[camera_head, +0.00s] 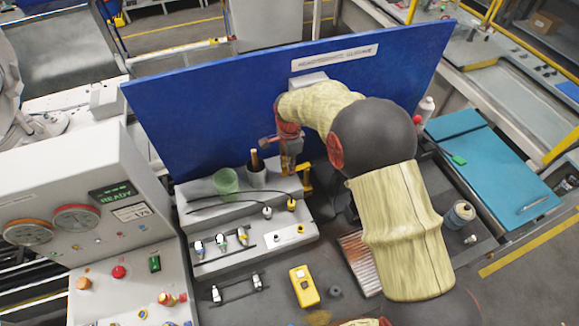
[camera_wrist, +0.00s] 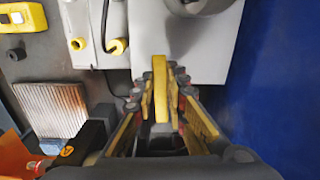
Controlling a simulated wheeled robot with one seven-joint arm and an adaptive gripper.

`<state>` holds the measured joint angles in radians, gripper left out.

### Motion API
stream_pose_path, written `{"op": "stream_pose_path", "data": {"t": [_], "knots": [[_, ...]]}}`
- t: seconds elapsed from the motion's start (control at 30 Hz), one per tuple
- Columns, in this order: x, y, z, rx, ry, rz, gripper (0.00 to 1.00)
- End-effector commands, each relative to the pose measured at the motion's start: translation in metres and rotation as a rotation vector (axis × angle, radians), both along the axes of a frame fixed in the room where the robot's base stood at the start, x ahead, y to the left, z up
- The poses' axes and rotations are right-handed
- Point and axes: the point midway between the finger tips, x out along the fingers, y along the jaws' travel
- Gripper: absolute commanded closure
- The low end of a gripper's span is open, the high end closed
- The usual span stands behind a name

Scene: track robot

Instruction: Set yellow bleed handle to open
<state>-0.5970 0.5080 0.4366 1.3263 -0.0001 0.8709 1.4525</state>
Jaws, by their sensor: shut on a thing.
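The yellow bleed handle (camera_wrist: 160,88) stands upright between my fingertips in the wrist view, at the end of a grey stepped block (camera_wrist: 185,50). My gripper (camera_wrist: 164,82) is shut on it, with a yellow-padded finger on each side. In the head view, my gripper (camera_head: 290,165) reaches down in front of the blue panel at the block's right end. A yellow part (camera_head: 306,180) shows there, but the grip itself is too small to make out. The handle's base and pivot are mostly hidden by the fingers.
A dark cup with tools (camera_head: 256,170) and a green cup (camera_head: 226,182) stand on the block close to my gripper. The blue panel (camera_head: 200,120) rises right behind. A yellow meter (camera_head: 304,287) lies in front. A ribbed plate (camera_head: 360,262) lies below my arm.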

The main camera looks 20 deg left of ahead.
Motion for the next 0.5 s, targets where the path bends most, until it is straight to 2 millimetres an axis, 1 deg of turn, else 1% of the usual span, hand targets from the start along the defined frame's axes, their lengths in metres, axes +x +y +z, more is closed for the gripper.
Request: {"op": "stream_pose_path", "data": {"t": [0.03,0.33,0.5], "knots": [[0.0004,0.0005,0.0005,0.001,-0.002,0.001,0.84],[0.0002,0.0001,0.0002,0.001,-0.001,0.001,0.67],[0.0001,0.0001,0.0002,0.0,0.0,0.001,0.67]]}}
